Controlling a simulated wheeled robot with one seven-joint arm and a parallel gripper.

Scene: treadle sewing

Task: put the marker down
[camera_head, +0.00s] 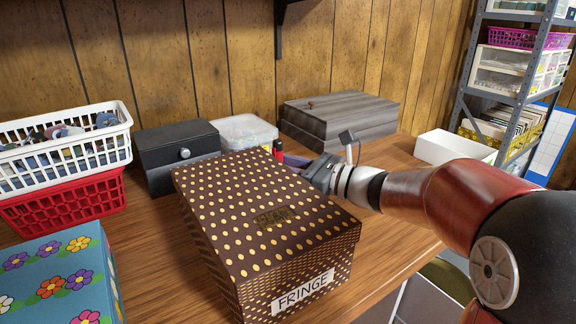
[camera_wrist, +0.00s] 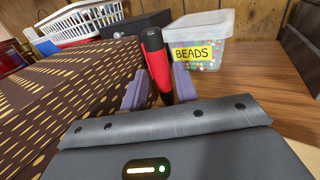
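The marker (camera_wrist: 158,66) is red with a black cap and stands nearly upright, slightly tilted, in the wrist view. My gripper (camera_wrist: 160,88) has its two purple fingers pressed on either side of it, shut on the marker. In the head view the marker's top (camera_head: 278,148) shows behind the brown dotted FRINGE box, with my gripper (camera_head: 290,160) reaching in from the right. The marker's lower end is hidden in both views, so I cannot tell whether it touches the wooden table (camera_head: 160,255).
The FRINGE box (camera_head: 255,220) stands close on the near side. A clear BEADS tub (camera_wrist: 203,42) is just behind the marker. A black box (camera_head: 178,150), white and red baskets (camera_head: 65,150) and a grey wooden box (camera_head: 340,115) stand around. Bare table lies right of the tub.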

